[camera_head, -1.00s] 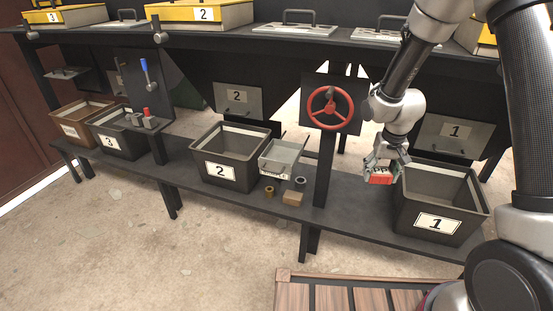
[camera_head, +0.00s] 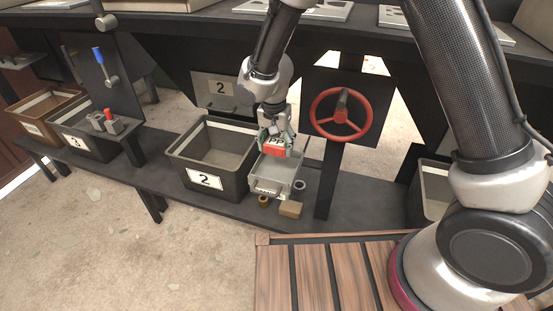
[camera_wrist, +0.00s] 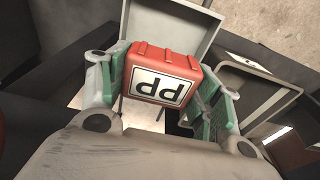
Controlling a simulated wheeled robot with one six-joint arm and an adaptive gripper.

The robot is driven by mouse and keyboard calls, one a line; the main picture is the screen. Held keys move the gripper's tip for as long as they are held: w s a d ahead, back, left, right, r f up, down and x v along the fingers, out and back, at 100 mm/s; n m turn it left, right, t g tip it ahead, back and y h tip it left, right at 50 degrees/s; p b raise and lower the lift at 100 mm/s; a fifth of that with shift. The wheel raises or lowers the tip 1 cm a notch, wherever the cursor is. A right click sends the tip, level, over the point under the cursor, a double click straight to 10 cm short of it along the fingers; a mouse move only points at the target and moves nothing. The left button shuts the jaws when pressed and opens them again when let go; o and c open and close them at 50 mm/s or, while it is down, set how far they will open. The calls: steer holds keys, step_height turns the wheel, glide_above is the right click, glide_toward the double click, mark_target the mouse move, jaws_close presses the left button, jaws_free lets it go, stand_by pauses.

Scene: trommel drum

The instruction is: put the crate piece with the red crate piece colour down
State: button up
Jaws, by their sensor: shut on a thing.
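The red crate piece (camera_head: 274,150) is held in my gripper (camera_head: 275,140), over the small grey tray (camera_head: 268,188) on the bench. In the wrist view the red crate piece (camera_wrist: 166,62) sits between both green-padded fingers of my gripper (camera_wrist: 160,95). Its white label with dark letters faces the camera. The grey tray (camera_wrist: 205,22) shows behind and below the piece in the wrist view. I cannot tell whether the piece touches the tray.
Bin 2 (camera_head: 182,165) stands just left of the tray. A tan block (camera_head: 290,210) and small rings (camera_head: 300,184) lie close to the tray's right and front. A red handwheel (camera_head: 341,114) on a dark panel stands to the right. Bin 3 (camera_head: 90,152) is further left.

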mark_target(276, 173)
step_height(276, 173, down, 10)
steer(key=shift+a+r, duration=0.1)
stand_by(0.4)
steer(key=o, duration=1)
steer(key=r, duration=0.4)
steer(key=s+r, duration=0.1)
steer(key=r, duration=0.7)
steer(key=shift+s+a, duration=0.15)
steer(key=shift+a, duration=0.05)
